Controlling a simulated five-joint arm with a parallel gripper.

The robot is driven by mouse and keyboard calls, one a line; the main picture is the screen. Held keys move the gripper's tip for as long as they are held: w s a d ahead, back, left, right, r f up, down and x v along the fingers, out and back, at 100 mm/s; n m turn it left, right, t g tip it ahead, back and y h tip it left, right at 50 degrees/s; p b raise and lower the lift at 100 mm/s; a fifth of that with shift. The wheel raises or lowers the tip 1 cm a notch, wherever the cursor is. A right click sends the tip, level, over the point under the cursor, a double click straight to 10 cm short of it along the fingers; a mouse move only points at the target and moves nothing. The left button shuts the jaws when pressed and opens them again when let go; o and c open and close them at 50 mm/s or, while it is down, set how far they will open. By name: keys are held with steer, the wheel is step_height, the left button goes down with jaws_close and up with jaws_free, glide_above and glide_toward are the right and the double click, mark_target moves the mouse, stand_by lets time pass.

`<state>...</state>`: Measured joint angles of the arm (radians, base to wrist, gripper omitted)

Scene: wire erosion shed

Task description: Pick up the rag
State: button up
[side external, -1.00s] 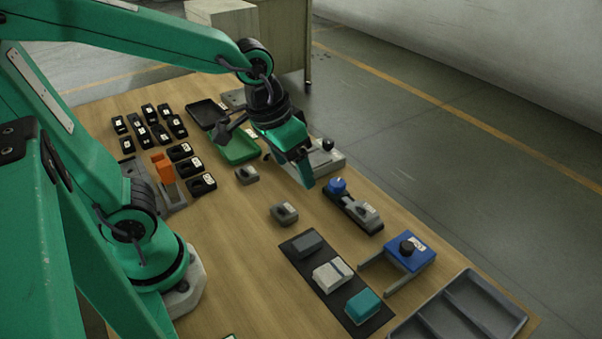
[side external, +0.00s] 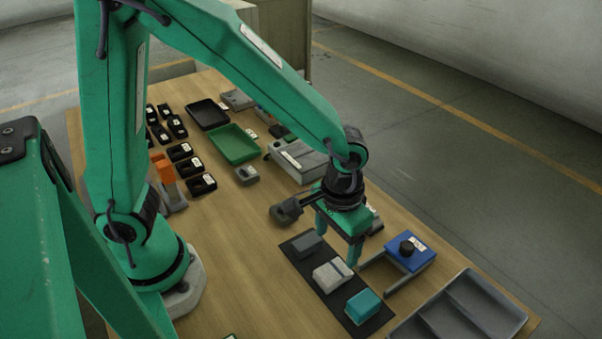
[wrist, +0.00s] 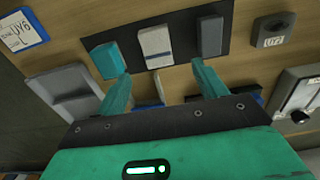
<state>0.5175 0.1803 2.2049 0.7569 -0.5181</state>
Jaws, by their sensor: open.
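The folded white rag (side external: 332,274) with a grey stripe lies in the middle of a dark mat (side external: 304,264), between a grey block (side external: 308,243) and a teal block (side external: 363,306). In the wrist view the rag (wrist: 155,46) shows ahead of my fingertips, roughly centred between them. My gripper (side external: 338,250) is open and empty, pointing down above the far side of the mat, apart from the rag. Both fingers also show in the wrist view, where my gripper (wrist: 160,74) has a wide gap.
A grey divided tray (side external: 462,310) is at the front right. A green tray (side external: 234,145) and several black holders lie farther back. Bare wood lies left of the mat.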

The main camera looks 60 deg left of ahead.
mark_target(333, 270)
steer(key=shift+f, duration=1.3)
steer(key=shift+s+d+f, duration=0.15)
steer(key=shift+f, duration=0.7)
steer(key=shift+s+d+f, duration=0.1)
steer(key=shift+f, duration=1.65)
steer(key=shift+c, duration=0.4)
steer(key=c, duration=1)
